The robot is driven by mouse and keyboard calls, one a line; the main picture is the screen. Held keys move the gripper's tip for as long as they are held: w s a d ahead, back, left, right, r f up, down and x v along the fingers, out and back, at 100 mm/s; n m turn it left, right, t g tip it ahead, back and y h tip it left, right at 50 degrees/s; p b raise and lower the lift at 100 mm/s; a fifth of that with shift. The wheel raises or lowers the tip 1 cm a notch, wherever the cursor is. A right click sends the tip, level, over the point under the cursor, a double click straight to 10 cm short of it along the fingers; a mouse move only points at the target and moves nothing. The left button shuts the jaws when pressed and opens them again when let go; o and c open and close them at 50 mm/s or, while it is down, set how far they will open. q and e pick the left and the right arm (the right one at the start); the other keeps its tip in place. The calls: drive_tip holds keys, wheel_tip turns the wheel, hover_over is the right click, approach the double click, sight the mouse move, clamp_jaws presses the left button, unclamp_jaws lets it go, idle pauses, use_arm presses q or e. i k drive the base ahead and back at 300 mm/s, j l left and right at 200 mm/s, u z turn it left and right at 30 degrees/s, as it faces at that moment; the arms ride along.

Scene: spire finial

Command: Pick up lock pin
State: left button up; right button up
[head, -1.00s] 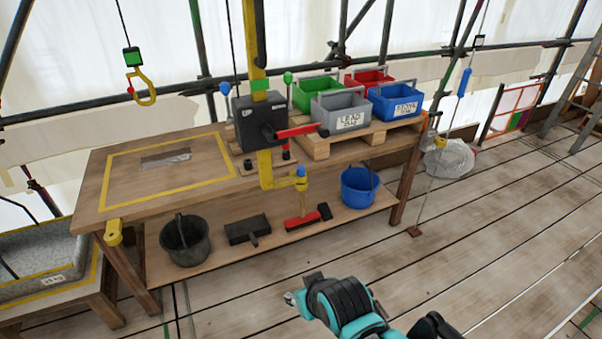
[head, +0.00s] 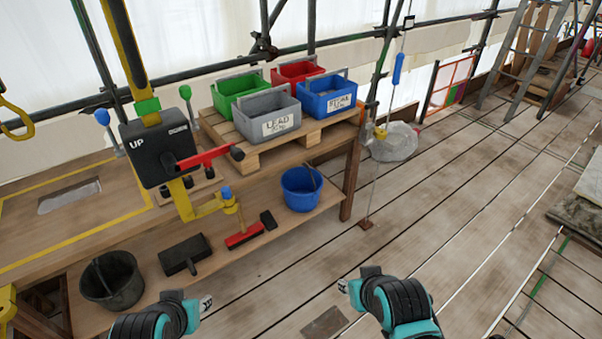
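I cannot tell for sure which thing is the lock pin. A pin-like piece with a blue top (head: 227,194) stands in the yellow bracket (head: 207,208) at the foot of the yellow post. Two upright levers, one with a blue knob (head: 103,118) and one with a green knob (head: 186,93), flank the black box marked UP (head: 150,150), which has a red handle (head: 204,158). My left gripper (head: 206,304) is low in the picture, apart from these things. My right gripper (head: 344,286) is over the floor. Both look empty; their finger openings are too small to read.
The wooden bench (head: 85,215) has a lower shelf with a black bucket (head: 112,280), a brush, a red-headed tool and a blue bucket (head: 301,190). A pallet (head: 255,150) holds several coloured bins. A hanging cable stands right of the bench. The plank floor (head: 440,220) is largely clear.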

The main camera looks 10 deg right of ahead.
sight(226, 190)
drive_tip(key=i+l+z, duration=0.25)
drive_tip(key=i+z, duration=0.15)
drive_tip(key=i+l+z, duration=0.1)
drive_tip(key=i+z, duration=0.3)
drive_tip(key=i+l+u, duration=0.1)
drive_tip(key=i+u, duration=0.4)
drive_tip(key=i+l+u, duration=0.2)
drive_tip(key=u, duration=0.3)
drive_tip(key=i+l+u, duration=0.35)
drive_tip(key=u, duration=0.15)
drive_tip(key=i+l+u, duration=0.2)
drive_tip(key=l+u, duration=0.3)
drive_tip(key=i+l+u, duration=0.1)
drive_tip(key=l+u, duration=0.4)
